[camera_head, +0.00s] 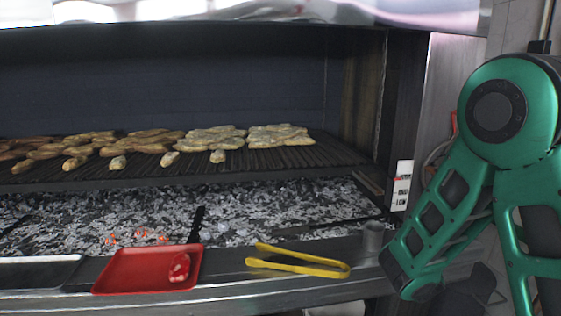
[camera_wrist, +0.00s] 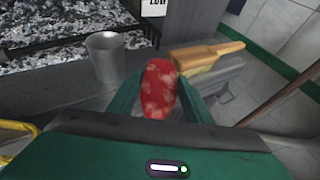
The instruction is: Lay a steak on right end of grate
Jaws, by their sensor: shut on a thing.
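My gripper (camera_wrist: 158,92) is shut on a red raw steak with pale marbling (camera_wrist: 158,86), held upright between the two green fingers in the wrist view. The held steak cannot be made out in the head view. Another raw steak (camera_head: 179,267) lies at the right side of the red tray (camera_head: 130,280) on the front ledge. The grate (camera_head: 265,160) spans the grill behind it, above the coals. Its right end (camera_head: 340,153) shows bare bars. Pieces of cooked-looking meat (camera_head: 281,135) cover much of the rest of it.
Yellow tongs (camera_head: 300,269) lie on the ledge right of the red tray. A metal cup (camera_wrist: 105,57) stands left of the held steak, and a wooden-coloured object (camera_wrist: 207,57) lies to its right. Glowing coals (camera_head: 140,236) lie below the grate. The grill's right side wall (camera_head: 353,95) bounds the grate.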

